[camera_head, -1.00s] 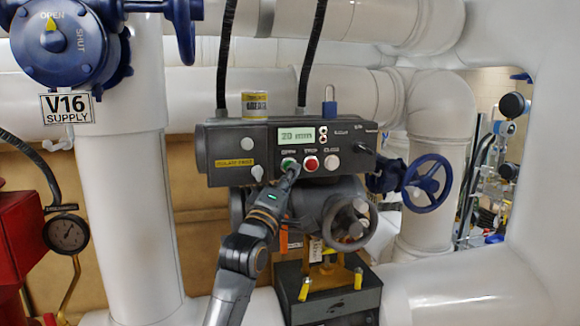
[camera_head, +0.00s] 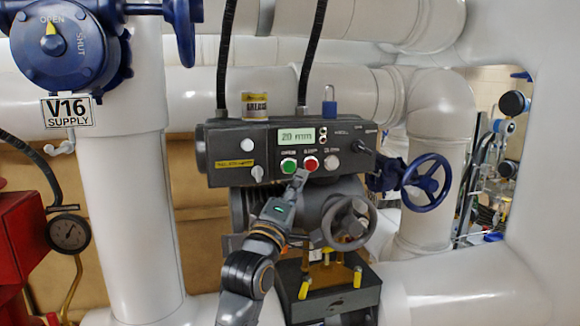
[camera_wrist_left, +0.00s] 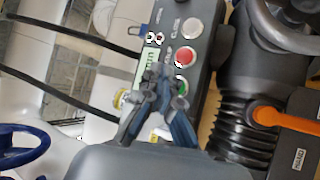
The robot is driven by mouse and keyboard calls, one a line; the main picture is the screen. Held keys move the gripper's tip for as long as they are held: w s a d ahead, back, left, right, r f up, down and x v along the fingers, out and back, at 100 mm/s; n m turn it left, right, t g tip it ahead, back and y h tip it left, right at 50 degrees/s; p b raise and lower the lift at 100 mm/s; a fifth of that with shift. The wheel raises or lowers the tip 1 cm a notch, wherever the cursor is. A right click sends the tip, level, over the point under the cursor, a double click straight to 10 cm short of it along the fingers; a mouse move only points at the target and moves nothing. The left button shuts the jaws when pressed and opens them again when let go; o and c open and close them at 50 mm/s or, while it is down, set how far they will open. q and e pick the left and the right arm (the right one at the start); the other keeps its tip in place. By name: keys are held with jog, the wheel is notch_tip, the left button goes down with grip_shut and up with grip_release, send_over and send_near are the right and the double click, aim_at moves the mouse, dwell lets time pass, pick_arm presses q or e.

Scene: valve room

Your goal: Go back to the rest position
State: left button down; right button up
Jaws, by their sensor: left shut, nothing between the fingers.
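My left gripper (camera_head: 299,180) is shut and empty, just below the control box (camera_head: 222,147) in the head view. Its fingertips point up near the red button (camera_head: 310,163) and look a little apart from the panel. The green button (camera_head: 288,165) is uncovered to the left of the red one. In the left wrist view, my left gripper (camera_wrist_left: 164,78) shows with its fingers together, and the red button (camera_wrist_left: 185,57) lies beyond them. My right gripper is not in view.
A grey handwheel (camera_head: 349,222) sits right of my left gripper. A blue handwheel (camera_head: 427,183) stands farther right. A white vertical pipe (camera_head: 125,220) and a gauge (camera_head: 68,233) are at the left. The blue V16 valve (camera_head: 60,45) is at the upper left.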

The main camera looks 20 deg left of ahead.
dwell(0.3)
pick_arm(q)
jog(key=s+f+m+g+y, duration=0.1)
jog(key=s+f+m+g, duration=0.35)
jog(key=f, duration=1.15)
jog(key=s+f+m+g, duration=0.3)
jog(key=s+f+g, duration=0.25)
jog(key=f, duration=0.95)
jog(key=s+f+m+g, duration=0.3)
jog(key=s+f, duration=0.3)
jog(key=s, duration=0.4)
jog(key=s+a+f+m+g+y, duration=0.1)
jog(key=s+f+m+g, duration=0.15)
jog(key=s+f, duration=0.55)
jog(key=s+f+m+g, duration=0.2)
jog(key=s+f+g, duration=0.25)
jog(key=s, duration=0.75)
notch_tip(320, 180, down, 30)
jog(key=s+r+b, duration=0.1)
jog(key=b, duration=0.4)
jog(key=s+a+f+g+b, duration=0.1)
jog(key=s+a+f+b, duration=0.2)
jog(key=s+f, duration=1.4)
notch_tip(320, 180, down, 4)
jog(key=shift+s+f+m+g+b, duration=0.2)
jog(key=shift+f+m+g+b, duration=0.15)
jog(key=shift+b, duration=0.25)
